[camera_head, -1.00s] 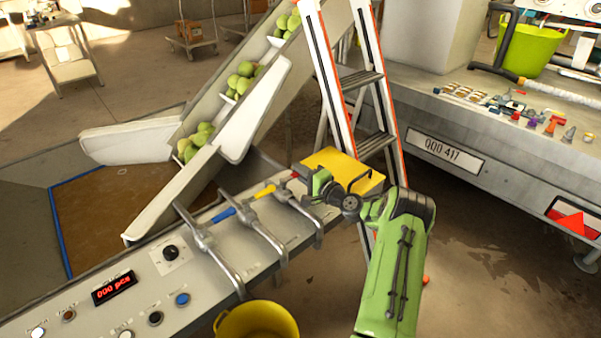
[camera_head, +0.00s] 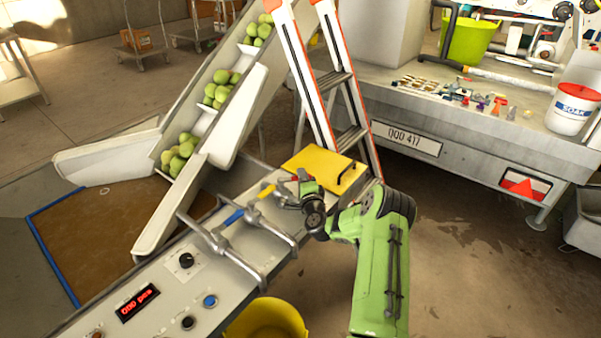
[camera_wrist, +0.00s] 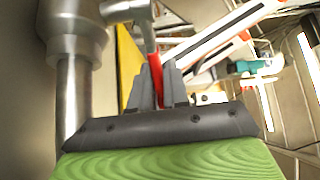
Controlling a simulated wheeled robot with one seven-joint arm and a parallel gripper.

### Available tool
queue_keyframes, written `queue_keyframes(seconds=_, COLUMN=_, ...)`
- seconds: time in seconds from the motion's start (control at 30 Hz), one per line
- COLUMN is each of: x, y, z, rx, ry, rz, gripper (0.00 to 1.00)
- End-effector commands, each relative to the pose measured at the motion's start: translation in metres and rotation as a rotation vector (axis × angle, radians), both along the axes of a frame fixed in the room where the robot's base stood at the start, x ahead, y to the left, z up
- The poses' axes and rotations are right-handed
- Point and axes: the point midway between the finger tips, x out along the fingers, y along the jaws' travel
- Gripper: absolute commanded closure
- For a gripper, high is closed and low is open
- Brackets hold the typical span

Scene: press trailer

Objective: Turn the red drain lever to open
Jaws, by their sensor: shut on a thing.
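The red drain lever (camera_wrist: 155,72) is a red handle on a grey metal valve fitting (camera_wrist: 125,10). My gripper (camera_wrist: 162,88) is shut on the red handle, with one finger on each side of it in the wrist view. In the head view my gripper (camera_head: 307,187) is at the far end of the grey control panel (camera_head: 160,262), and only a little of the red lever (camera_head: 293,179) shows beside it. My gripper hides much of the lever and its valve there.
A blue lever (camera_head: 233,218) and a yellow lever (camera_head: 266,191) sit on neighbouring valves with bent pipes. A yellow lid (camera_head: 318,163) and a stepladder (camera_head: 345,100) stand close behind my gripper. A yellow bucket (camera_head: 267,322) is below the pipes.

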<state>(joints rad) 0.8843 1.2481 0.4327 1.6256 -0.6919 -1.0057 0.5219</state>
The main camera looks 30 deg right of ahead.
Motion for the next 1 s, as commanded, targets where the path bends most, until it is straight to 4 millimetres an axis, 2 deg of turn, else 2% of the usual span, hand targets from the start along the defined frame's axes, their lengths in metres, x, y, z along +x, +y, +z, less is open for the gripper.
queue_keyframes(seconds=0.13, x=-0.005, y=0.004, z=0.005, rx=0.007, ry=0.008, rz=-0.129, gripper=1.00)
queue_keyframes(seconds=0.5, x=-0.015, y=0.011, z=0.002, rx=0.006, ry=0.005, rz=-0.388, gripper=1.00)
queue_keyframes(seconds=1.0, x=-0.019, y=0.015, z=-0.001, rx=0.002, ry=0.002, rz=-0.494, gripper=1.00)
